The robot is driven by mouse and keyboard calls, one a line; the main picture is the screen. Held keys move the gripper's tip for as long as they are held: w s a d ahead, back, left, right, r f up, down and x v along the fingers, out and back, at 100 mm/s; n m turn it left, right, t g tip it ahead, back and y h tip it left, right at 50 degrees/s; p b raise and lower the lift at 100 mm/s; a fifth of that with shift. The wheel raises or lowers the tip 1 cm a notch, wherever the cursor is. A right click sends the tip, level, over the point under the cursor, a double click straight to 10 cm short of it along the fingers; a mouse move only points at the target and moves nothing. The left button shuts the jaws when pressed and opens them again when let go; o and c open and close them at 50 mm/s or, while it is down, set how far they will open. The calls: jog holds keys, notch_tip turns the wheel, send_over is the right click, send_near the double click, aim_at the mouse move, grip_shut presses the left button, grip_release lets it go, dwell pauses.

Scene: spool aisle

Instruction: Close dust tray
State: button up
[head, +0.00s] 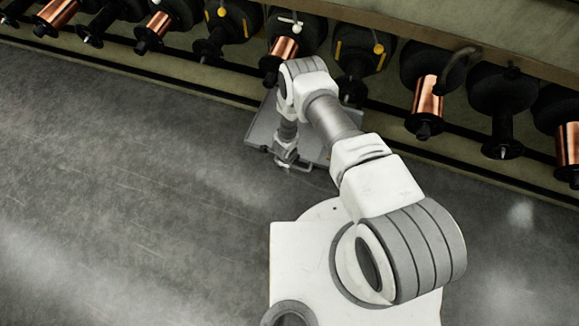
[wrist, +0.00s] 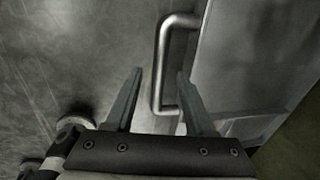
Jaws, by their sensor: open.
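The dust tray (head: 262,127) is a flat grey metal tray that sticks out over the floor from under the spool rack. It also shows at the right of the wrist view (wrist: 252,55). Its bar handle (wrist: 163,58) is a grey bent bar on the tray's front side. My gripper (wrist: 159,74) is open, and the handle appears between its two fingertips in the wrist view. I cannot tell whether a finger touches the bar. In the head view my gripper (head: 286,163) is at the tray's front edge, and my arm hides part of the tray.
The spool rack (head: 490,65) runs along the back, with several black spindles, some carrying copper spools (head: 427,95). A curved grey hook-like part (head: 458,60) stands out at the right. The grey floor (head: 120,190) is clear in front of the rack.

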jog(key=shift+w+d+f, duration=0.1)
jog(key=shift+w+f, duration=0.05)
jog(key=shift+f, duration=0.7)
grip_shut()
dwell(0.9)
